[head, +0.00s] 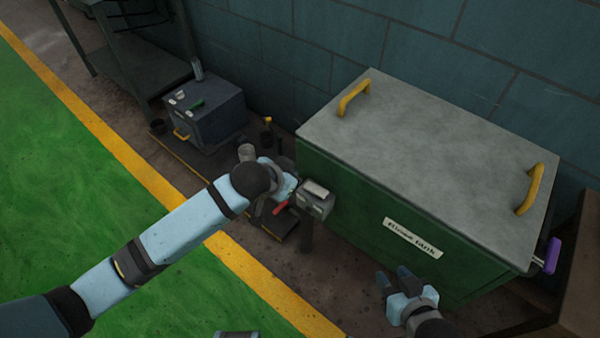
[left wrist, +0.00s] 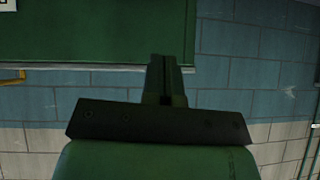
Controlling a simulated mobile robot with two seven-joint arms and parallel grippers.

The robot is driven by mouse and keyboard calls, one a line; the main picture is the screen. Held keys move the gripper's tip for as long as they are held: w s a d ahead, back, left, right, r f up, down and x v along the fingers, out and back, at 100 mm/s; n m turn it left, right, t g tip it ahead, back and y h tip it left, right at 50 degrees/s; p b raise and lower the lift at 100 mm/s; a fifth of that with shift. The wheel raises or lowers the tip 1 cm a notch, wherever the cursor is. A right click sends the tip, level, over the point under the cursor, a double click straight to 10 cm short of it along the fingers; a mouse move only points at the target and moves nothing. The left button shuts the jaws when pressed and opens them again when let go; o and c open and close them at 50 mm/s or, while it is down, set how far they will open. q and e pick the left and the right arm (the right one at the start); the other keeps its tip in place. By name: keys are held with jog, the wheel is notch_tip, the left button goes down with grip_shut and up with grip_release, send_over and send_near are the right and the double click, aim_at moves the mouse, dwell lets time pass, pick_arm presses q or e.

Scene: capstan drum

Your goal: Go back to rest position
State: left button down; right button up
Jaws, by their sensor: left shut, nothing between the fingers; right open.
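My left arm reaches in from the left in the head view. My right gripper (head: 396,280) is at the lower right in the head view, in front of the tank's labelled face. Its fingers are apart and empty.
The green tank (head: 350,190) has a grey lid (head: 420,135) with yellow handles. A purple-handled part (head: 551,256) sticks out at its right end. A dark box (head: 205,115) stands left, near a bench (head: 140,60). The green floor (head: 60,170) at left is clear.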

pick_arm(q)
jog(key=shift+s+a+r, duration=0.3)
jog(key=shift+r, duration=0.1)
jog(key=shift+f, duration=0.1)
jog(key=s+a+f+n+t, duration=0.1)
jog(key=s+a+f+n, duration=0.1)
jog(key=s+a, duration=0.35)
jog(key=s+a+f+n+t+y, duration=0.1)
jog(key=s+a+f, duration=0.2)
jog(key=s, duration=0.5)
jog(key=s+a+f+n+t, duration=0.1)
jog(key=s+a+f+n, duration=0.1)
jog(key=s+a, duration=0.35)
notch_tip(320, 180, up, 17)
jog(key=s+p, duration=0.2)
jog(key=p, duration=2.1)
jog(key=shift+s+d+f, duration=0.15)
jog(key=shift+s+d, duration=0.1)
pick_arm(e)
notch_tip(320, 180, up, 16)
jog(key=s+d, duration=0.1)
jog(key=shift+s+d+r+h, duration=0.15)
jog(key=shift+d+h, duration=0.15)
jog(key=shift+d, duration=0.05)
pick_arm(q)
jog(key=shift+d, duration=0.1)
